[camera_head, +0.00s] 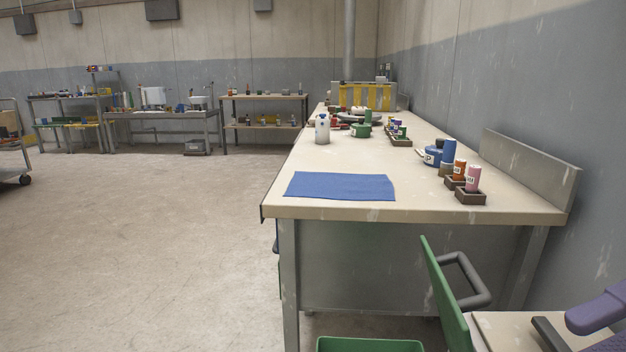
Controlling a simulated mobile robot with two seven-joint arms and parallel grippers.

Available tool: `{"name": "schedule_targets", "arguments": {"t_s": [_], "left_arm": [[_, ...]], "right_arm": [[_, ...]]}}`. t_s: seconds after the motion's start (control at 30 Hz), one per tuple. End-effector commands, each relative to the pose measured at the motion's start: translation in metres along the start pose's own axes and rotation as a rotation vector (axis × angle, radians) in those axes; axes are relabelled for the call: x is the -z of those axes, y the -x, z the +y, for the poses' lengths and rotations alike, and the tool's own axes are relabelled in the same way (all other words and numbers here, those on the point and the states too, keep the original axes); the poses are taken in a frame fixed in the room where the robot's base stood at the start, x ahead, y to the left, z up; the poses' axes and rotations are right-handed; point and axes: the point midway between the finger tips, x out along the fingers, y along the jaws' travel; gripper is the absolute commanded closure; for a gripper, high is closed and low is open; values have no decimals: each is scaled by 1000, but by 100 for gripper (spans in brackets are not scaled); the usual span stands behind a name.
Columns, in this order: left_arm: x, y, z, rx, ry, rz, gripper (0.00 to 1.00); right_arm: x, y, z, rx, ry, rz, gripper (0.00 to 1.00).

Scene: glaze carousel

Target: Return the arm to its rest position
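Neither of my grippers shows in the head view, so I cannot see what they hold or how my arms are posed. A long workbench (430,209) runs away from me along the right wall. A blue mat (340,186) lies flat near its front left corner. A white bottle with blue marks (322,130) stands upright behind the mat. An orange jar (459,170) and a pink jar (472,178) stand in small brown holders at the right. A blue container (448,152) stands behind them.
A green panel with a dark handle (466,277) and a purple object (597,309) sit close at the lower right. A green bin (369,345) is on the floor below the bench. Shelves and tables line the back wall. The floor at left (150,240) is clear.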

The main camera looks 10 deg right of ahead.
Motion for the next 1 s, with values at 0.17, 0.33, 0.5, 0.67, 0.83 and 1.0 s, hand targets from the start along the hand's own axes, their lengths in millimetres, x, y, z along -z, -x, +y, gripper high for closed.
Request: {"name": "schedule_targets", "arguments": {"t_s": [0.17,0.33,0.5,0.67,0.83,1.0], "left_arm": [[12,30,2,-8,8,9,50],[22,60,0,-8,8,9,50],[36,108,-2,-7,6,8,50],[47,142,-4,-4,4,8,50],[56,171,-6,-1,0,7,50],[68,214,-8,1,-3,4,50]], "right_arm": [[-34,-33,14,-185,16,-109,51],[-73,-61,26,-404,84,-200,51],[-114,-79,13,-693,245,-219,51],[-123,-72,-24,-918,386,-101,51],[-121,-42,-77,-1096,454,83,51],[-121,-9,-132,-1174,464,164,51]]}}
